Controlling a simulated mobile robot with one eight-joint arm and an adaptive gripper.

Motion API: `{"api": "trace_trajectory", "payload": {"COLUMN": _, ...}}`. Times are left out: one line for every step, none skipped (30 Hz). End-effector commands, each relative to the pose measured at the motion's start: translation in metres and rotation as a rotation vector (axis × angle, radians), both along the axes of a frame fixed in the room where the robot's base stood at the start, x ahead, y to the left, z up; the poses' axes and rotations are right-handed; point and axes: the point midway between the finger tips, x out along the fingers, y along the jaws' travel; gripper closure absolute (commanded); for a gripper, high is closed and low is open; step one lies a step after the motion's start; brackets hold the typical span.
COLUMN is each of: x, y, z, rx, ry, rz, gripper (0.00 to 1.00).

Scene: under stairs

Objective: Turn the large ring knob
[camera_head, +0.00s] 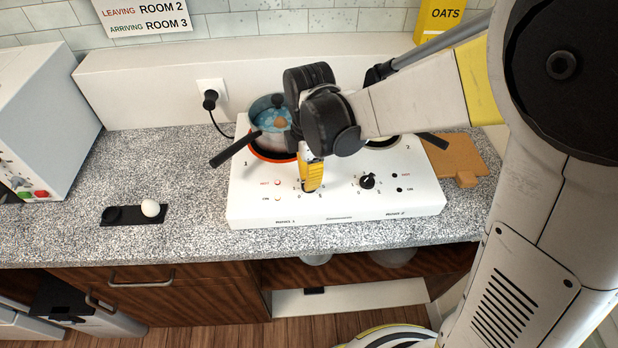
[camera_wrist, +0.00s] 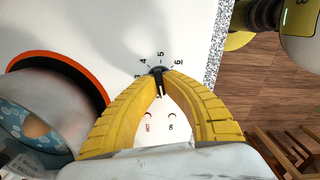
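The white two-ring hob (camera_head: 335,207) stands on the speckled counter. Its left ring (camera_wrist: 85,72) shows an orange-red rim beneath a pot. The left, large-ring knob (camera_wrist: 159,84) is small and black with a white mark, and the numbers 3 to 6 show around it. My gripper (camera_wrist: 160,73) has yellow fingers that come together on this knob, one on either side. In the head view my gripper (camera_head: 309,188) points down at the front left of the hob and hides the knob. Two red-rimmed lights, HOT and ON, show beside it.
The right knob (camera_head: 367,181) is free. A black holder (camera_head: 120,215) with a white egg (camera_head: 150,208) lies to the left. A brown board (camera_head: 455,155) is at right.

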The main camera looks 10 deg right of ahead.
Motion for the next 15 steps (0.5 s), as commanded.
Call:
{"api": "trace_trajectory", "payload": {"x": -0.0003, "y": -0.0001, "z": -0.0002, "rx": 0.0, "ry": 0.001, "rz": 0.043, "gripper": 1.0}}
{"api": "trace_trajectory", "payload": {"x": -0.0003, "y": -0.0001, "z": -0.0002, "rx": 0.0, "ry": 0.001, "rz": 0.071, "gripper": 1.0}}
{"api": "trace_trajectory", "payload": {"x": -0.0003, "y": -0.0001, "z": -0.0002, "rx": 0.0, "ry": 0.001, "rz": 0.108, "gripper": 1.0}}
{"api": "trace_trajectory", "payload": {"x": -0.0003, "y": -0.0001, "z": -0.0002, "rx": 0.0, "ry": 0.001, "rz": 0.136, "gripper": 1.0}}
{"api": "trace_trajectory", "payload": {"x": -0.0003, "y": -0.0001, "z": -0.0002, "rx": 0.0, "ry": 0.001, "rz": 0.164, "gripper": 1.0}}
{"api": "trace_trajectory", "payload": {"x": -0.0003, "y": -0.0001, "z": -0.0002, "rx": 0.0, "ry": 0.001, "rz": 0.199, "gripper": 1.0}}
{"api": "trace_trajectory", "payload": {"x": -0.0003, "y": -0.0001, "z": -0.0002, "rx": 0.0, "ry": 0.0, "rz": 0.225, "gripper": 1.0}}
{"api": "trace_trajectory", "payload": {"x": -0.0002, "y": 0.0, "z": -0.0002, "rx": 0.0, "ry": 0.0, "rz": 0.251, "gripper": 1.0}}
{"api": "trace_trajectory", "payload": {"x": -0.0003, "y": -0.0001, "z": -0.0002, "rx": 0.0, "ry": 0.001, "rz": 0.284, "gripper": 1.0}}
{"api": "trace_trajectory", "payload": {"x": -0.0003, "y": -0.0001, "z": -0.0002, "rx": 0.0, "ry": 0.001, "rz": 0.307, "gripper": 1.0}}
{"api": "trace_trajectory", "payload": {"x": -0.0003, "y": -0.0001, "z": -0.0002, "rx": 0.0, "ry": 0.001, "rz": 0.329, "gripper": 1.0}}
{"api": "trace_trajectory", "payload": {"x": -0.0003, "y": -0.0001, "z": -0.0002, "rx": 0.0, "ry": 0.001, "rz": 0.358, "gripper": 1.0}}
{"api": "trace_trajectory", "payload": {"x": -0.0003, "y": -0.0001, "z": -0.0002, "rx": 0.0, "ry": 0.001, "rz": 0.379, "gripper": 1.0}}
{"api": "trace_trajectory", "payload": {"x": -0.0003, "y": -0.0001, "z": -0.0002, "rx": 0.0, "ry": 0.001, "rz": 0.399, "gripper": 1.0}}
{"api": "trace_trajectory", "payload": {"x": -0.0003, "y": -0.0001, "z": -0.0002, "rx": 0.0, "ry": 0.001, "rz": 0.423, "gripper": 1.0}}
